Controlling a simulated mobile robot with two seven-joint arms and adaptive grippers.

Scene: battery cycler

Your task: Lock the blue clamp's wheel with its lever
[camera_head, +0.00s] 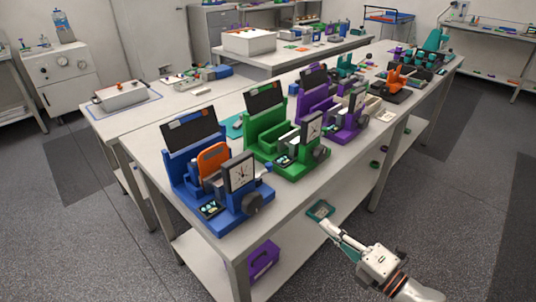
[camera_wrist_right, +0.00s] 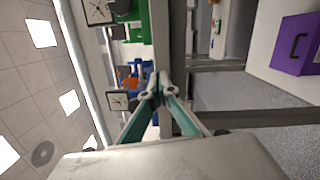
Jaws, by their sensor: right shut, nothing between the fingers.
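The blue clamp (camera_head: 222,178) stands upright at the near left corner of the long bench. It has a square dial (camera_head: 239,172), an orange part (camera_head: 213,160) and a dark wheel (camera_head: 252,204) low on its right side. I cannot clearly pick out the lever. My right gripper (camera_head: 324,224) is shut and empty, to the right of the clamp, beyond the bench's front edge and apart from the wheel. In the right wrist view its fingertips (camera_wrist_right: 154,88) meet in front of the clamp's blue body (camera_wrist_right: 143,70), partly hiding it. My left gripper is not in view.
A green clamp (camera_head: 285,135) and a purple one (camera_head: 330,105) stand behind the blue clamp along the bench. A purple box (camera_head: 263,260) sits on the lower shelf. The floor at right is clear.

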